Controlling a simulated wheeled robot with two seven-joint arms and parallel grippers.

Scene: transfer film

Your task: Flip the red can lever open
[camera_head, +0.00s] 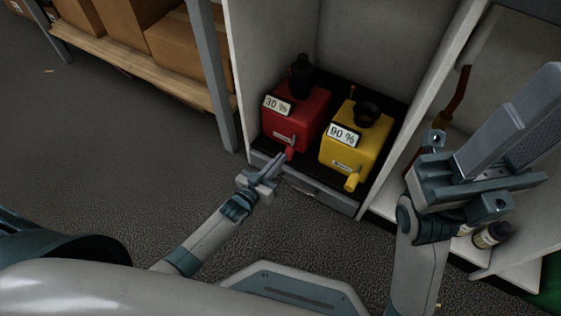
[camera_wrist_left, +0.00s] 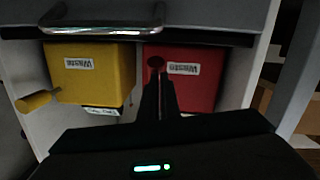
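The red can (camera_head: 297,115) stands on the shelf, black-capped, with a "30 %" label. Its short red lever (camera_head: 290,152) sticks out at the front; in the left wrist view the lever's round end (camera_wrist_left: 156,63) shows at my fingertips, in front of the red can (camera_wrist_left: 190,90). My left gripper (camera_head: 281,160) reaches up to the lever from the front left. Its fingers (camera_wrist_left: 160,84) lie close together, their tips at the lever; whether they pinch it is unclear. My right gripper (camera_head: 535,95) is raised at the right, its long fingers together and empty, away from the cans.
A yellow can (camera_head: 355,140) labelled "90 %" stands close to the right of the red one, its yellow lever (camera_head: 352,181) pointing forward. Shelf walls and a grey post (camera_head: 218,95) bound the space. Cardboard boxes (camera_head: 190,50) sit on a rack at left.

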